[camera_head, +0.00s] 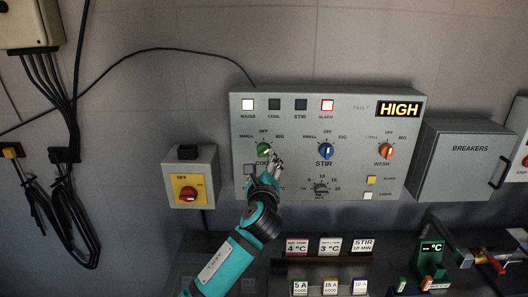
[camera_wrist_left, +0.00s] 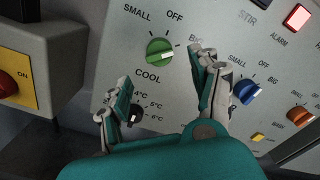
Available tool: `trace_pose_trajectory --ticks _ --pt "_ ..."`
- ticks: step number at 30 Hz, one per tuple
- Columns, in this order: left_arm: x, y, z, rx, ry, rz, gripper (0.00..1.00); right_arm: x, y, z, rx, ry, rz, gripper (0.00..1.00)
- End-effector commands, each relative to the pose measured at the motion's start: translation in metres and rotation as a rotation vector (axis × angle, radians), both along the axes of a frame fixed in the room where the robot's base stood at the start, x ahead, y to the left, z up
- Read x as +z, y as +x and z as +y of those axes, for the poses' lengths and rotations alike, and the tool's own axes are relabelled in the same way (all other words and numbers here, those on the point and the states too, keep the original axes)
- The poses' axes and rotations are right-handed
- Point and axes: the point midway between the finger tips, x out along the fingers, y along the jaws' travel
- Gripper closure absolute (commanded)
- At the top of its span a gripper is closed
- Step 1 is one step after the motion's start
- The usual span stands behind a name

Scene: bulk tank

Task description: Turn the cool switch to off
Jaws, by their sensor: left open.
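The cool switch is a green round knob (camera_head: 264,150) at the left of the grey control panel, above the word COOL. It also shows in the left wrist view (camera_wrist_left: 160,52), where its pale mark points right, toward BIG rather than up at OFF. My left gripper (camera_head: 265,166) is open and empty just below the knob, in front of the panel. In the left wrist view its two fingers (camera_wrist_left: 163,80) are spread, one below left of the knob and one right of it. I cannot tell whether either finger touches the panel. My right gripper is not in view.
The blue stir knob (camera_head: 326,151) and orange wash knob (camera_head: 386,151) are to the right. A small dial (camera_head: 321,188) is below. A box with a red switch (camera_head: 188,193) stands left, and a breakers box (camera_head: 465,165) right. Small signs (camera_head: 330,247) stand on the counter below.

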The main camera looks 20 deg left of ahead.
Motion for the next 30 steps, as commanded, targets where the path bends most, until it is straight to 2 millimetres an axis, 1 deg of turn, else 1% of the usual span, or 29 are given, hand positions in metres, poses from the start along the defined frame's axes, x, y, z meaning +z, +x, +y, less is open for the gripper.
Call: trace_pose_trajectory --ticks 1,3,6,10,15,24,26,30 --pt "0.002 0.011 0.004 0.002 0.001 0.001 0.37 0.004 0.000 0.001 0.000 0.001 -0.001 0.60" --pt "0.002 0.026 0.008 0.003 0.001 0.001 0.37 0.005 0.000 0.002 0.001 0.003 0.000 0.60" --pt "0.002 0.044 0.013 0.002 0.000 0.001 0.37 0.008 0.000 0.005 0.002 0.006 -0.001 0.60" --pt "0.001 0.061 0.017 0.001 -0.001 0.000 0.37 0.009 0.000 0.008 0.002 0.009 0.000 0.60" --pt "0.000 0.072 0.021 0.001 -0.002 0.000 0.37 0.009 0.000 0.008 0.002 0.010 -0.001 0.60" --pt "0.000 0.074 0.021 -0.001 -0.002 0.000 0.37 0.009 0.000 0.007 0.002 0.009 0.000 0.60" --pt "0.000 0.074 0.021 -0.001 -0.002 0.000 0.43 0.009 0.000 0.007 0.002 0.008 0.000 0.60" --pt "0.000 0.074 0.021 -0.001 -0.002 0.000 0.62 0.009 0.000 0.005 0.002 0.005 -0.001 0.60"
